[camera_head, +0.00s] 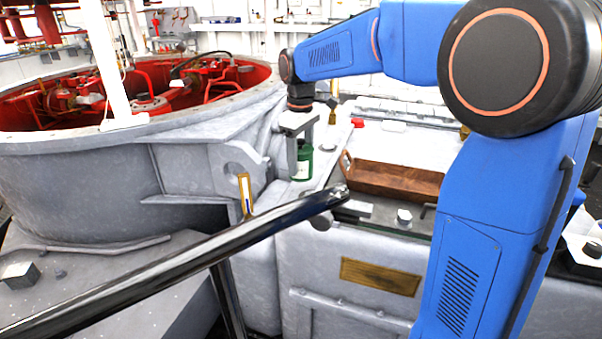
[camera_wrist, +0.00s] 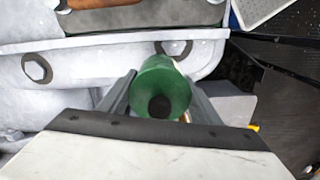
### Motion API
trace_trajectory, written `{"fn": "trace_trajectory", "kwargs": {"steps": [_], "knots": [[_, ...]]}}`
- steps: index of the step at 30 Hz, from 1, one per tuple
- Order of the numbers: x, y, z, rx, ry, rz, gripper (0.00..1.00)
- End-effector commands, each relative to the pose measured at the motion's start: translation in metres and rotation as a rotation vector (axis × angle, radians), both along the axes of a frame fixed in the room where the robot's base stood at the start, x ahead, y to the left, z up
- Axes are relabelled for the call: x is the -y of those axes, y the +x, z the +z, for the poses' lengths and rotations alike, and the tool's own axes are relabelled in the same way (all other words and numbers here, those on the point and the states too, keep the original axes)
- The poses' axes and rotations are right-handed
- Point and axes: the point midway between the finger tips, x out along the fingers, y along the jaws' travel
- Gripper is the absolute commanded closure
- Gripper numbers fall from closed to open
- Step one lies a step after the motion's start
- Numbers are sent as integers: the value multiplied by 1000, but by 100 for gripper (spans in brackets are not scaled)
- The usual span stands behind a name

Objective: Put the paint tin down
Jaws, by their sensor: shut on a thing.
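The paint tin (camera_head: 302,165) is a green, rounded container with a pale label in the head view. It looks upright, close over or on the grey machine ledge; I cannot tell whether its base touches. My gripper (camera_head: 299,157) comes down from above and is shut on it. In the wrist view the green paint tin (camera_wrist: 166,82), with a dark round top, sits between the two grey fingers of my gripper (camera_wrist: 161,92). The tin's lower part is mostly hidden there.
A wooden tray (camera_head: 395,180) lies on the ledge to the right, with a small red thing (camera_head: 357,123) behind it. A shiny handrail (camera_head: 190,265) crosses in front. A large round grey housing (camera_head: 90,180) with red insides stands at left.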

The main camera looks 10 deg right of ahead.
Motion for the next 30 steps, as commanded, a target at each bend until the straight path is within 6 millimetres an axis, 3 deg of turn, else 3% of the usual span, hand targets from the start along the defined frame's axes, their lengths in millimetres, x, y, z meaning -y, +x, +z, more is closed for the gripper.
{"fn": "trace_trajectory", "kwargs": {"steps": [8, 15, 29, 30], "knots": [[0, 0, -15, 1, 0, 0, 85], [0, 0, -42, 1, 0, 0, 85], [0, 0, -48, 3, 0, 0, 85], [0, 0, -49, 2, 1, 0, 35]]}}
